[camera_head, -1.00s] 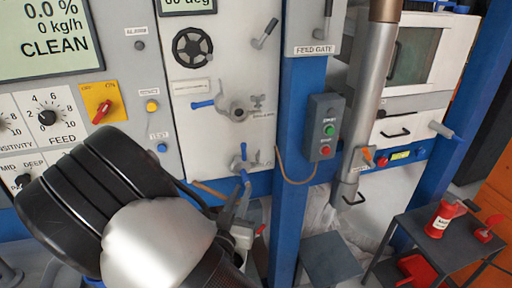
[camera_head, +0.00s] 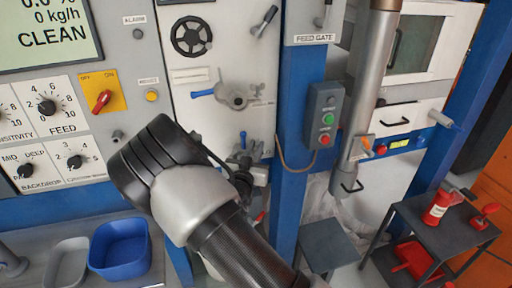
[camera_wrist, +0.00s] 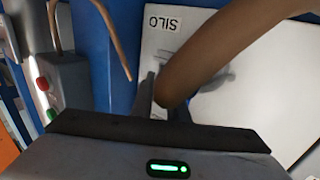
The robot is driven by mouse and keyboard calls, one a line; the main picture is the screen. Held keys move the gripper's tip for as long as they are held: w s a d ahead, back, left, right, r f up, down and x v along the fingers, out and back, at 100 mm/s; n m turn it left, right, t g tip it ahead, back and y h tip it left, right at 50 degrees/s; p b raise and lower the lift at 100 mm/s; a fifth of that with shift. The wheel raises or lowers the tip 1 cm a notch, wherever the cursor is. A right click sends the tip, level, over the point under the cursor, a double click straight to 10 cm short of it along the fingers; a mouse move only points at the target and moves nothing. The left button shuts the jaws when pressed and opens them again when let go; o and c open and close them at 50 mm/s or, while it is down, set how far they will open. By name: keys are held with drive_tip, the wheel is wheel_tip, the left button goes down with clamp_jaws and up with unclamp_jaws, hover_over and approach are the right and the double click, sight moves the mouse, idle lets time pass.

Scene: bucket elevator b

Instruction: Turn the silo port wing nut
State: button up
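The silo port fitting (camera_head: 252,150), with a blue handle, is on the white panel just beyond my gripper (camera_head: 244,182) in the head view. My forearm and wrist cover its lower part, and I cannot make out the wing nut's wings. In the wrist view, a panel label reading SILO (camera_wrist: 162,23) is near the top. Grey metal parts show below it, close to my gripper (camera_wrist: 160,105). A brown rod-like thing (camera_wrist: 215,50) crosses in front and hides much of the fitting. I cannot tell whether the fingers touch the nut or are shut.
Above is another port with a blue handle (camera_head: 230,95). A blue post (camera_head: 292,140) with a button box (camera_head: 323,116) and hanging cable stands close on the right. A blue bin (camera_head: 120,249) is at lower left. A dark side table (camera_head: 445,228) with red items is at right.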

drive_tip(key=shift+w+d, duration=0.1)
drive_tip(key=shift+w, duration=0.1)
drive_tip(key=shift+c, duration=0.3)
clamp_jaws()
drive_tip(key=n+y+b, duration=0.1)
drive_tip(key=y, duration=0.1)
drive_tip(key=n+y+b, duration=0.1)
drive_tip(key=b, duration=0.1)
drive_tip(key=n+y+b, duration=0.1)
drive_tip(key=y, duration=0.1)
drive_tip(key=shift+d+n+t+y, duration=0.3)
